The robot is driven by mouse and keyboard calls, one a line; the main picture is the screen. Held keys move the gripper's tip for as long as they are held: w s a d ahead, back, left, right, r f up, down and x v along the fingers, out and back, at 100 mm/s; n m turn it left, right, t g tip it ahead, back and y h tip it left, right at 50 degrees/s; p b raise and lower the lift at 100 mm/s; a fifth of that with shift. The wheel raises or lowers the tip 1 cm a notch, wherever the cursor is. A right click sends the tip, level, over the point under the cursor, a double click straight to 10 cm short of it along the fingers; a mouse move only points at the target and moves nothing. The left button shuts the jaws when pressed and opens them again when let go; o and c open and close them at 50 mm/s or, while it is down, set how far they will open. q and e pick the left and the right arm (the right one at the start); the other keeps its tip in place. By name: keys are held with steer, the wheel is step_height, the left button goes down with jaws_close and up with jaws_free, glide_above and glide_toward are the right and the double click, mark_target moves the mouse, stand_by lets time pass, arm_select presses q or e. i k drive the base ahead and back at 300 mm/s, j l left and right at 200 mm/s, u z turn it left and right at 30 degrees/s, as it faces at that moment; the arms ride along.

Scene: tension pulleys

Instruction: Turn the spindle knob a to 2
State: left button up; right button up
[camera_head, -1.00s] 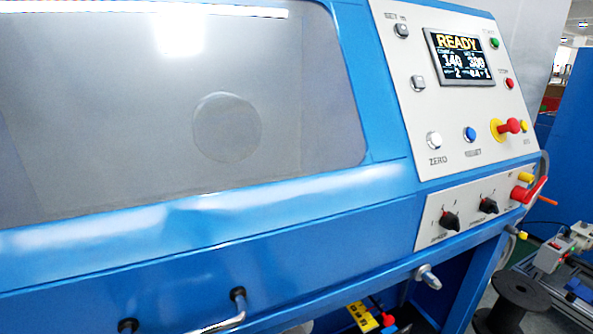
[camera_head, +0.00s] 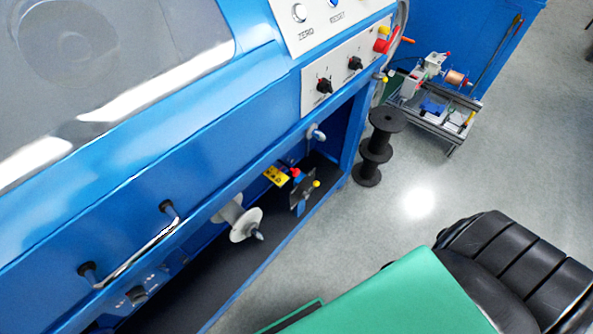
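Two black rotary knobs sit on the small white panel (camera_head: 342,68) of the blue machine, near the top middle of the head view. The left knob (camera_head: 325,87) is lower and nearer; the right knob (camera_head: 355,63) is beside it, up and to the right. Their labels and dial marks are too small to read, so I cannot tell which one is spindle knob a or where it points. Another dark knob (camera_head: 138,293) shows low on the machine front.
A metal handle (camera_head: 138,252) and a white spool (camera_head: 243,224) stick out from the blue machine (camera_head: 130,190). Stacked black spools (camera_head: 376,150) stand on the floor.

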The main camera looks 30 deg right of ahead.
mark_target(355, 64)
steer(key=z, duration=1.25)
